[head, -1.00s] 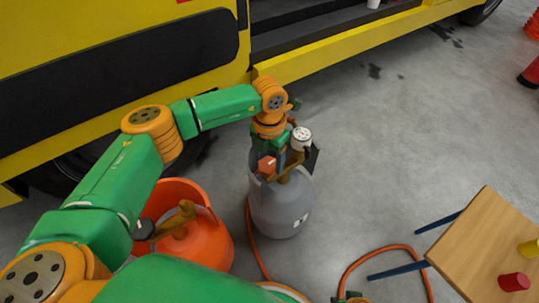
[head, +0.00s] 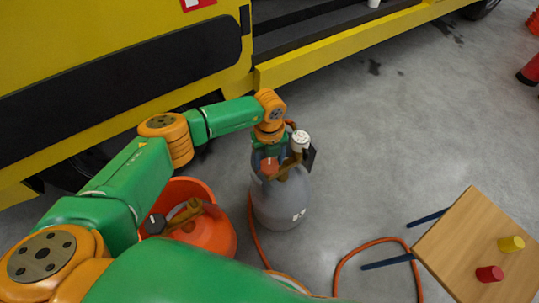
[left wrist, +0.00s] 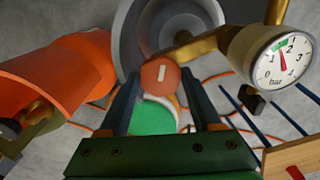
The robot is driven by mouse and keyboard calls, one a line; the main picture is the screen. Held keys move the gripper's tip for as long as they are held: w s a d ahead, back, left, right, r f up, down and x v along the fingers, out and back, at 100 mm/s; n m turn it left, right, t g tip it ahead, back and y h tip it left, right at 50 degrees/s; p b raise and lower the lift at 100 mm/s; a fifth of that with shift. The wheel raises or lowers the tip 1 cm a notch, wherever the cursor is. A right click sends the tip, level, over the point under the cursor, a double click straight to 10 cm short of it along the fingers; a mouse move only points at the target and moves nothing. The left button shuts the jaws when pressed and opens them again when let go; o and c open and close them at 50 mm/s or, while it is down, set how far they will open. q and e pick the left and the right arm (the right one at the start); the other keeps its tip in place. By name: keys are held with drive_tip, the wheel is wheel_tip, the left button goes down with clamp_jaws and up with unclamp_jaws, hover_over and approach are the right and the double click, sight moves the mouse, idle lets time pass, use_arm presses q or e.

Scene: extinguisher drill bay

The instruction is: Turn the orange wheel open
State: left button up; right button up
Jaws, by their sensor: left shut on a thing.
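The orange wheel (head: 269,166), a small knob with a pale mark, is on the brass valve at the top of the grey cylinder (head: 281,203). In the left wrist view the wheel (left wrist: 160,73) sits between the fingertips, its pale mark upright. My left gripper (head: 270,154) is shut on the wheel from above; the fingers (left wrist: 161,80) lie along its two sides. A white-faced gauge (left wrist: 276,57) marked bar stands right of the wheel, and also shows in the head view (head: 300,141). My right gripper is not in view.
An orange-red tank (head: 213,232) with its own brass valve and dark knob stands left of the cylinder. An orange hose (head: 362,245) lies on the floor. A wooden table (head: 475,240) with red and yellow pieces is at right. A yellow vehicle (head: 330,63) stands behind.

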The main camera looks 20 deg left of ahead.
use_arm(q)
drive_tip(key=n+p, duration=0.1)
drive_tip(key=n, duration=0.1)
drive_tip(key=shift+r+n+p, duration=0.1)
drive_tip(key=shift+n+p, duration=0.6)
drive_tip(key=shift+n, duration=0.3)
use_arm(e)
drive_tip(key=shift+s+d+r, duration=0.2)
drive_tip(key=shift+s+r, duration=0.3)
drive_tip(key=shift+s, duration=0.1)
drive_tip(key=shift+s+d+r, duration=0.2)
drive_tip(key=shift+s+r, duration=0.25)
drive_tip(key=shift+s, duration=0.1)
use_arm(q)
drive_tip(key=o, duration=1.4)
